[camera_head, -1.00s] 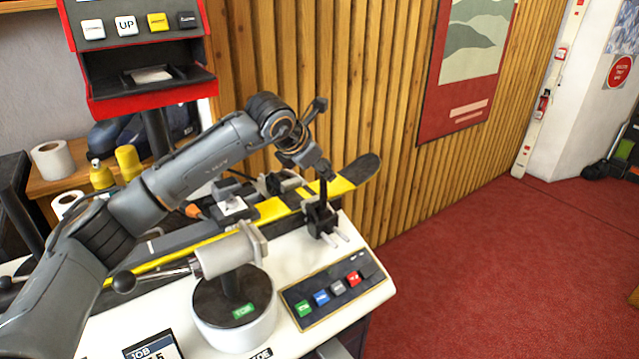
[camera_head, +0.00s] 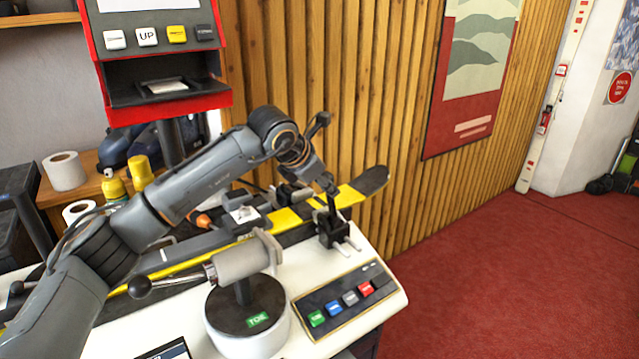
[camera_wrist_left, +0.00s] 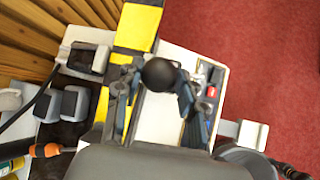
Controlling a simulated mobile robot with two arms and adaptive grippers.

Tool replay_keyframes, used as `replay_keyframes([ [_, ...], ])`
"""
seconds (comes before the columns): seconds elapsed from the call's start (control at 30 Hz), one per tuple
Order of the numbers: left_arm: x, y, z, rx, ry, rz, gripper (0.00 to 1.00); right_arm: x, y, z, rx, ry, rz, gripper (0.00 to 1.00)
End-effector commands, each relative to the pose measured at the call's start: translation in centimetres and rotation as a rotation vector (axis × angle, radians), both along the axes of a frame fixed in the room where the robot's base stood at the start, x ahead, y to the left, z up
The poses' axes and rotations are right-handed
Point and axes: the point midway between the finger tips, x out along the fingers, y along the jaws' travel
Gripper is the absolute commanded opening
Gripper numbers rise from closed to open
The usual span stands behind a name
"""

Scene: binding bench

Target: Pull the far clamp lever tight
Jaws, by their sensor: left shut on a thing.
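The far clamp (camera_head: 333,232) is a black block with a lever, at the far right end of the bench beside the ski. Its lever has a round black knob (camera_wrist_left: 159,74), clear in the left wrist view. My left gripper (camera_head: 328,190) is over this clamp, and its fingers (camera_wrist_left: 157,92) stand on either side of the knob. It is shut on the lever. The yellow and black ski (camera_head: 345,195) lies along the bench, its dark tip past the clamp. My right gripper is in neither view.
A grey cylinder with a ball-ended handle (camera_head: 140,287) stands in front on a round TOE base (camera_head: 245,325). A panel of coloured buttons (camera_head: 345,297) is right of it. A slatted wood wall (camera_head: 340,90) rises behind the bench. Open red floor lies right.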

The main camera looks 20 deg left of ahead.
Motion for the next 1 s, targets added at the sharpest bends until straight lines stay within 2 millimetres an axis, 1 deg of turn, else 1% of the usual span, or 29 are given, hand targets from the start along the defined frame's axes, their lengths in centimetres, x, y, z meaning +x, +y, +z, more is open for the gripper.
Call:
replay_keyframes([
  [0.03, -1.4, -2.6, -1.7, -0.009, 0.047, -0.055, 0.41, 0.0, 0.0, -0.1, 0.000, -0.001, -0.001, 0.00],
  [0.07, -1.3, -2.5, -1.6, -0.009, 0.047, -0.054, 0.47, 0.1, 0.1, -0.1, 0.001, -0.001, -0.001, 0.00],
  [0.1, -1.3, -2.5, -1.6, -0.008, 0.046, -0.053, 0.55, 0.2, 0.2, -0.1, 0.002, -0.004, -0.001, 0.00],
  [0.13, -1.3, -2.5, -1.6, -0.009, 0.045, -0.054, 0.57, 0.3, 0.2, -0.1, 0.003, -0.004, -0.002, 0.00],
  [0.57, -1.2, -2.6, -1.2, -0.012, 0.039, -0.054, 0.57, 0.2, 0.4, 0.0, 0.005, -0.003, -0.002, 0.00],
  [0.67, -1.3, -2.5, -1.0, -0.013, 0.037, -0.054, 0.57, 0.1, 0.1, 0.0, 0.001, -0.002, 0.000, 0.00],
  [0.77, -1.7, -2.2, -0.3, -0.014, 0.035, -0.053, 0.57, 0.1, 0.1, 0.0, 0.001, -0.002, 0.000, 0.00],
  [0.83, -2.3, -1.7, 0.5, -0.014, 0.034, -0.051, 0.57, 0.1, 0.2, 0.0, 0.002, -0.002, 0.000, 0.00],
  [1.0, -4.2, -0.3, 3.3, -0.011, 0.033, -0.044, 0.57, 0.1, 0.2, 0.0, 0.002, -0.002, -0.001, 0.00],
])
